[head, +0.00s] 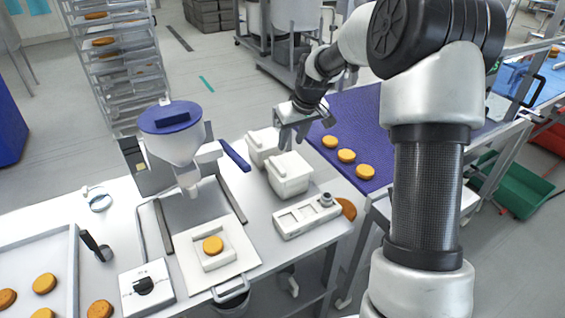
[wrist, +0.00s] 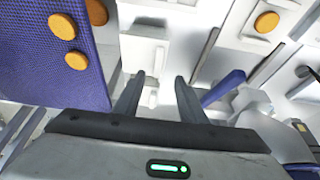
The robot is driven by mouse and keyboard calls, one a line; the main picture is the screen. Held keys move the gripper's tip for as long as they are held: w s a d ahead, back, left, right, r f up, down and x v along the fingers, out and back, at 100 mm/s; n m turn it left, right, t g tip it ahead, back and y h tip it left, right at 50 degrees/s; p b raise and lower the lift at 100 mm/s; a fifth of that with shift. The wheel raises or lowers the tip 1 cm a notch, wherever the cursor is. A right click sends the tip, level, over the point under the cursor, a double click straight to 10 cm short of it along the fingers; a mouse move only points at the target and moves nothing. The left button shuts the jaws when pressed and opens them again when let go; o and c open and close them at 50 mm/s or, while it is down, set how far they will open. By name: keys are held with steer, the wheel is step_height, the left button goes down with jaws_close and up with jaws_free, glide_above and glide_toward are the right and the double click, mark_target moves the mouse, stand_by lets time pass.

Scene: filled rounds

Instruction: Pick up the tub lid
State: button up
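Two white tubs stand side by side on the white table in the head view, a front one (head: 290,182) and a rear one (head: 257,152). Each seems to have a white lid on top; the front lid (head: 287,163) shows most clearly. My gripper (head: 291,143) points down above the tubs, close to them, its fingers apart. In the wrist view my gripper (wrist: 157,80) is open, with white surfaces between and beyond the fingers and nothing held. Which lid lies between the fingers is hard to tell there.
A purple belt (head: 355,112) with several round orange cakes lies beside the tubs. A white control box (head: 306,216) is in front of them. A dispenser with a blue-lidded hopper (head: 170,118) stands left, over a white plate (head: 190,262) holding one cake.

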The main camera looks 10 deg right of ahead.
glide_toward(281, 168)
steer(key=shift+w+a+f+p, duration=0.1)
steer(key=shift+a+f+p, duration=0.1)
steer(key=shift+f, duration=0.35)
steer(key=shift+w+a+f+p, duration=0.1)
steer(key=shift+f+p, duration=0.1)
steer(key=shift+f, duration=0.35)
steer(key=shift+p+x, duration=0.5)
steer(key=shift+x, duration=2.55)
steer(key=shift+w+d, duration=0.1)
steer(key=shift+w, duration=0.1)
jaws_close()
